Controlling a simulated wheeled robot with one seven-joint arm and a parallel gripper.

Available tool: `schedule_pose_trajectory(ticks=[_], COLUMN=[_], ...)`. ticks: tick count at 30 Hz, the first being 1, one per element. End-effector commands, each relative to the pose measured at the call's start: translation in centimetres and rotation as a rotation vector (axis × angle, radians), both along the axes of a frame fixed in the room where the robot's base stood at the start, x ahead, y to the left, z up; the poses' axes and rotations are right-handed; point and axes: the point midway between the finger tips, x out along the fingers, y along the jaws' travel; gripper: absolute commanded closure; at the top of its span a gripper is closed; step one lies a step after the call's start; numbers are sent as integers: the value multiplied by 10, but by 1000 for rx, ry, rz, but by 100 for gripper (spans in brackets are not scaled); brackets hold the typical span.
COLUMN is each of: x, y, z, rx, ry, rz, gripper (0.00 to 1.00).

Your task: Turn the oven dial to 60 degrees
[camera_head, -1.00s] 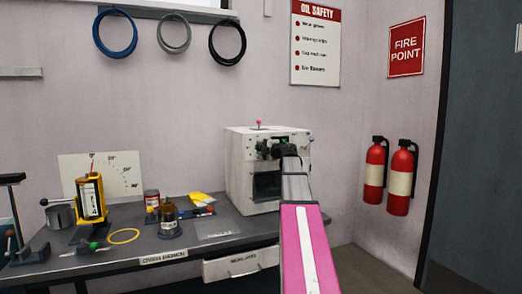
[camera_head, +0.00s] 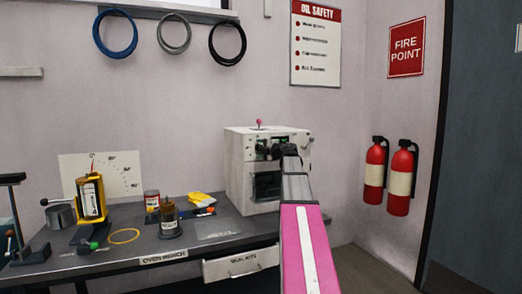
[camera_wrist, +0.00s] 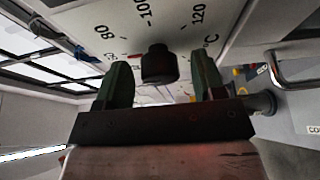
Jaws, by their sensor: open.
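The white oven (camera_head: 238,172) stands at the right end of the bench, with a dark window in its front. My gripper (camera_head: 270,152) is at the upper part of that front and hides the dial in the head view. In the wrist view, the black dial knob (camera_wrist: 158,66) lies between the two green fingers of my open gripper (camera_wrist: 162,76). Gaps show on both sides of the knob, so the fingers look clear of it. Scale numbers 80, 100 and 120 show around the knob. The dial's set angle cannot be read clearly.
The oven bench (camera_head: 130,258) holds a yellow pump-like device (camera_head: 91,198), a dark jar (camera_head: 169,222) and a yellow ring (camera_head: 124,236) left of the oven. A pink-topped knob (camera_head: 258,123) stands on the oven. Two fire extinguishers (camera_head: 400,180) hang at the right.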

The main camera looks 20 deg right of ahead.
Motion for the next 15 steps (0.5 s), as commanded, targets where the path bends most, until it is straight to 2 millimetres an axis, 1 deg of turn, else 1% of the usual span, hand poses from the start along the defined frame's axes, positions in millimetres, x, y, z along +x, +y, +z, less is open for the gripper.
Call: schedule_pose_trajectory(ticks=[5, 12, 15], x=[-19, -61, -76], y=[-7, -26, -32], z=[0, -1, -1], rx=[0, 0, 0], ry=[-1, 0, 0], rz=[-2, -1, -1], gripper=[37, 37, 37])
